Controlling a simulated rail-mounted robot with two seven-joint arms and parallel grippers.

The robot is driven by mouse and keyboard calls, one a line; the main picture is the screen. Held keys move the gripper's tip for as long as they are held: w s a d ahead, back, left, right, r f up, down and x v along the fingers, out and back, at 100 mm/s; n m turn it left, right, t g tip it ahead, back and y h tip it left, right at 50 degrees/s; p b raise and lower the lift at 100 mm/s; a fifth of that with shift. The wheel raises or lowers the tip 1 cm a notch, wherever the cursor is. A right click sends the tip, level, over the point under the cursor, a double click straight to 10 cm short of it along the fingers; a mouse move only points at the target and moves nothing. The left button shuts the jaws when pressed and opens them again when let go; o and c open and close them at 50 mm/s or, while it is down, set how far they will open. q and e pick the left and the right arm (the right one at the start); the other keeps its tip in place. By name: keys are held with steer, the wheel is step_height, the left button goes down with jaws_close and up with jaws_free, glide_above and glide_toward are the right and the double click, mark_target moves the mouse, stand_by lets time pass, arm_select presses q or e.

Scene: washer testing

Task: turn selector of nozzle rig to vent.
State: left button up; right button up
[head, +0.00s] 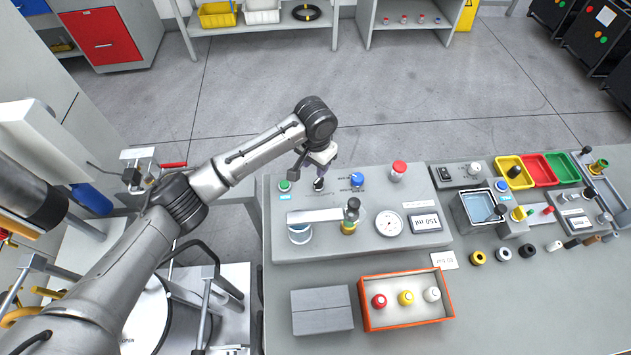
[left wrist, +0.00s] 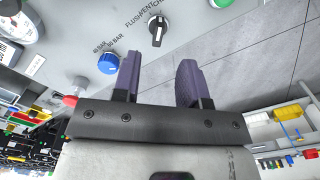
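The nozzle rig (head: 300,250) is a grey panel box on the table. Its selector, a black knob (head: 319,184), sits near the back edge, partly hidden by the gripper in the head view. In the left wrist view the selector (left wrist: 157,30) shows beyond the fingertips, with labels including FLUSH and VENT beside it; which label it points at is hard to tell. My left gripper (left wrist: 160,65) has its two purple fingers apart with nothing between them, and is apart from the knob. In the head view the left gripper (head: 322,160) hangs over the panel's back edge. My right gripper is not visible.
A green button (head: 284,186) and a blue knob (head: 357,180) flank the selector; a red button (head: 398,170) stands further right. A nozzle post (head: 351,212), a gauge (head: 388,223) and a display (head: 425,221) stand in front. An orange-rimmed tray (head: 452,300) lies nearer.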

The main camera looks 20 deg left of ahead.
mark_target(316, 183)
arm_select(q)
step_height(316, 183, down, 8)
steer(key=shift+f+b, duration=0.2)
steer(key=shift+b, duration=0.5)
jaws_close()
